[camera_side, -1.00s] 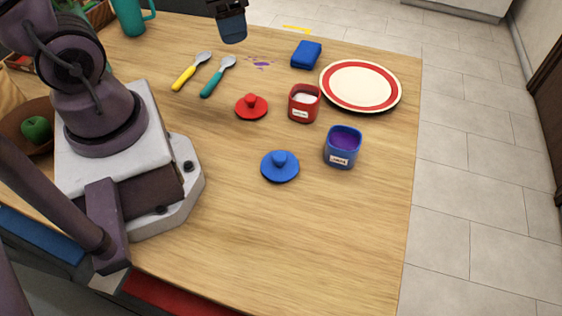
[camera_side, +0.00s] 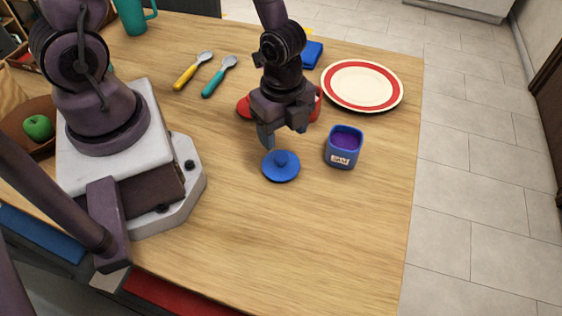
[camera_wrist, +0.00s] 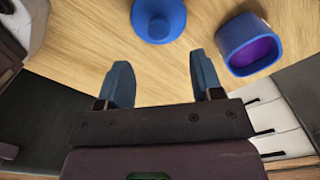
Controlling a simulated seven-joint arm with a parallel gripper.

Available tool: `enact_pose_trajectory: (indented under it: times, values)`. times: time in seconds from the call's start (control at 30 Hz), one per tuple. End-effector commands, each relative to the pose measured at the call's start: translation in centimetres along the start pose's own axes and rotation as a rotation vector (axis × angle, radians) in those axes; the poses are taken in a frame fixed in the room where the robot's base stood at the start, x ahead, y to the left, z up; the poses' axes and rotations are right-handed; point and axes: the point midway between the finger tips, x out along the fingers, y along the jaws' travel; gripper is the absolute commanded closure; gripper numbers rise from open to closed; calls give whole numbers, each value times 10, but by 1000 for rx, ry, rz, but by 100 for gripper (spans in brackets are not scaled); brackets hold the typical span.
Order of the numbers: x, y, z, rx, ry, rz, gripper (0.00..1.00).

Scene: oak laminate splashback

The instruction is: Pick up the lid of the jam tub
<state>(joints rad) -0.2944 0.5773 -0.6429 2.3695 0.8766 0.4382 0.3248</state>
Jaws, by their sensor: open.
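The blue lid (camera_side: 281,167), round with a knob on top, lies flat on the table. It also shows in the wrist view (camera_wrist: 158,20) at the top, beyond the fingertips. The blue tub with purple contents (camera_side: 342,148), bearing a small white label, stands open and upright to its right; it is at upper right in the wrist view (camera_wrist: 247,45). My gripper (camera_side: 284,133) is open and empty just behind and above the blue lid. In the wrist view its two blue fingers (camera_wrist: 161,75) are apart, with only table between them.
The red lid (camera_side: 243,107) and red tub (camera_side: 318,100) are mostly hidden behind my gripper. A red-rimmed plate (camera_side: 362,84), a blue block-like item (camera_side: 312,53), two spoons and a teal mug (camera_side: 132,17) stand farther back. The table's front is clear.

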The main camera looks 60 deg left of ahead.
Motion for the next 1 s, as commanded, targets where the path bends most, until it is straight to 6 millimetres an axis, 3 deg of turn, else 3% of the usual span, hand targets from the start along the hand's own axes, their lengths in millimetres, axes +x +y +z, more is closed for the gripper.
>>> enact_pose_trajectory:
  times: [0.1,0.37,0.7,1.0]
  values:
    - [18,0,-1,2,0,2,40]
    - [34,1,1,-1,-2,1,40]
    - [74,2,2,-2,-1,1,40]
    - [80,1,3,-4,-1,0,40]
